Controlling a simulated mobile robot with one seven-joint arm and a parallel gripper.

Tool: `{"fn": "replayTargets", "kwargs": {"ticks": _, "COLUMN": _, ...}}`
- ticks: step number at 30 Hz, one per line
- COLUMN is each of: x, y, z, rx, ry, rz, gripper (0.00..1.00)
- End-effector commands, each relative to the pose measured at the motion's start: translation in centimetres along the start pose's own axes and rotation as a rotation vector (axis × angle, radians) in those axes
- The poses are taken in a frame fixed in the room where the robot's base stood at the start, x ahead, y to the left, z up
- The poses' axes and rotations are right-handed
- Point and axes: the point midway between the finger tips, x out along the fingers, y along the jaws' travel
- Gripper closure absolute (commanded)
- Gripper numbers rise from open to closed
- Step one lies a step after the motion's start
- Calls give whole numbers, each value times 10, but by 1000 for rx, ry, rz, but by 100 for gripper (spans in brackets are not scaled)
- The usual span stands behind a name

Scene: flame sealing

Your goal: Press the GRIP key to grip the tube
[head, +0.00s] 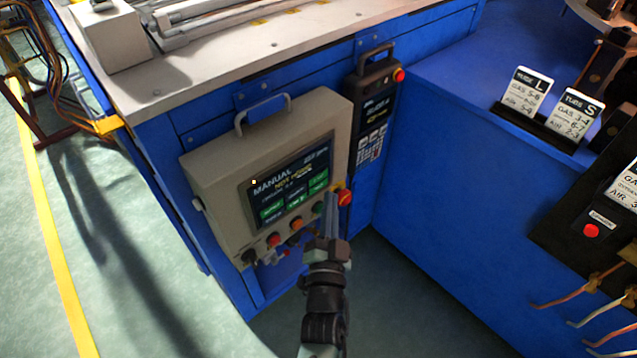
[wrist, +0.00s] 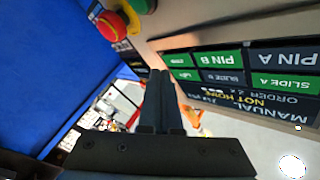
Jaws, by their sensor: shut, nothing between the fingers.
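The beige control panel (head: 225,180) hangs on the side of the blue machine, with a lit screen (head: 262,192) headed MANUAL and a yellow NOT HOME line. The screen shows green and dark keys. In the wrist view it is upside down, with PIN A (wrist: 286,58), PIN B (wrist: 217,59) and SLIDE A (wrist: 286,83) readable. Two small green keys lie beyond them, the farther-row one (wrist: 179,60) nearest my fingertips; their labels are too blurred to tell which is GRIP. My gripper (wrist: 160,74) is shut and empty, its tips by the screen's edge; contact cannot be told. I cannot identify the tube.
A red emergency button (head: 345,197) on yellow sits right beside my fingers, also in the wrist view (wrist: 112,25). Coloured knobs (head: 296,224) line the panel below the screen. A dark handheld pendant (head: 374,100) hangs to the right. Label cards (head: 526,92) stand on the blue bench.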

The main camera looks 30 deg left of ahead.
Motion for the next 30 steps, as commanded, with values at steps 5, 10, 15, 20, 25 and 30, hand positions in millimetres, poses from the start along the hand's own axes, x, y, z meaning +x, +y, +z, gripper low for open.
{"fn": "replayTargets", "kwargs": {"ticks": 5, "x": -11, "y": 6, "z": -14, "rx": 0, "ry": 0, "rz": 3, "gripper": 100}}
{"fn": "replayTargets", "kwargs": {"ticks": 10, "x": -23, "y": 16, "z": -21, "rx": -1, "ry": 0, "rz": 4, "gripper": 100}}
{"fn": "replayTargets", "kwargs": {"ticks": 15, "x": -31, "y": 21, "z": -24, "rx": -1, "ry": -1, "rz": 1, "gripper": 100}}
{"fn": "replayTargets", "kwargs": {"ticks": 20, "x": -32, "y": 23, "z": -23, "rx": 0, "ry": -1, "rz": 0, "gripper": 100}}
{"fn": "replayTargets", "kwargs": {"ticks": 25, "x": -32, "y": 22, "z": -23, "rx": 0, "ry": 0, "rz": 0, "gripper": 100}}
{"fn": "replayTargets", "kwargs": {"ticks": 30, "x": -31, "y": 22, "z": -23, "rx": 0, "ry": 0, "rz": 0, "gripper": 100}}
